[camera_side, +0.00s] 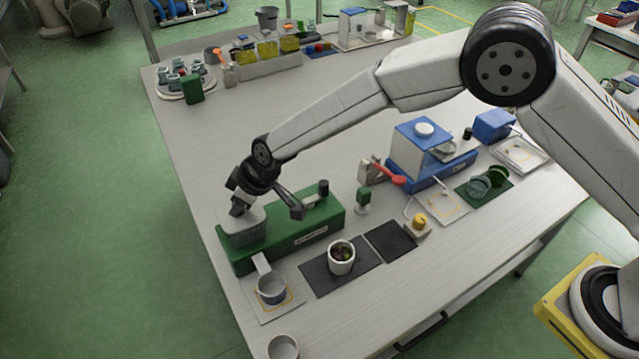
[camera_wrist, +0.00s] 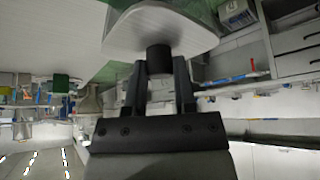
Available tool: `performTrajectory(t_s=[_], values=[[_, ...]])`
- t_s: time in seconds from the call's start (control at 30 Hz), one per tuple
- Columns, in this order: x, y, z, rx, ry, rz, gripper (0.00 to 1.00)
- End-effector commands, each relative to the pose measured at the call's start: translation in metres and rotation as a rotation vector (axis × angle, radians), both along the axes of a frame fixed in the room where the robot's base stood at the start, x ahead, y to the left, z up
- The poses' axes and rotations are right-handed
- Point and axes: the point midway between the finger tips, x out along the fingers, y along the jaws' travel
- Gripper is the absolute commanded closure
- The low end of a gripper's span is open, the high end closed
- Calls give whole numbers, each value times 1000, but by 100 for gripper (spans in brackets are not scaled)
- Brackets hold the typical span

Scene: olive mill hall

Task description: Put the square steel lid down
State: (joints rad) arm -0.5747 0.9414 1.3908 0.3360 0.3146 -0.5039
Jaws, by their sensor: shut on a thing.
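The square steel lid (camera_side: 241,227) is a pale grey plate with rounded corners, at the left end of the long green machine (camera_side: 300,232). My gripper (camera_side: 238,207) is above the lid and shut on its knob. In the wrist view the gripper (camera_wrist: 159,68) has a finger on each side of the dark round knob (camera_wrist: 159,57), and the lid (camera_wrist: 160,30) spreads beyond the fingertips. I cannot tell whether the lid touches the machine or hangs just above it. The gripper hides part of the lid in the side view.
A steel pot with a handle (camera_side: 271,289) stands on a pale mat in front of the machine. A white cup (camera_side: 342,257) with dark contents stands on a dark mat (camera_side: 318,279). Another dark mat (camera_side: 391,241) is bare. A blue and white device (camera_side: 421,150) stands behind to the right.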

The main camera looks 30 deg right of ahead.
Motion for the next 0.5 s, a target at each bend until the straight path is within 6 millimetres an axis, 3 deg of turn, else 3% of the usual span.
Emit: performTrajectory(t_s=[0.23, 0.27, 0.33, 0.37, 0.5], values=[[0, 0, -4, 0, -1, 1, 100], [0, 0, -4, 0, 0, 1, 60], [0, 0, -4, 0, 0, 1, 38], [0, 0, -4, 0, 0, 1, 31], [0, 0, -4, 0, 0, 0, 31]])
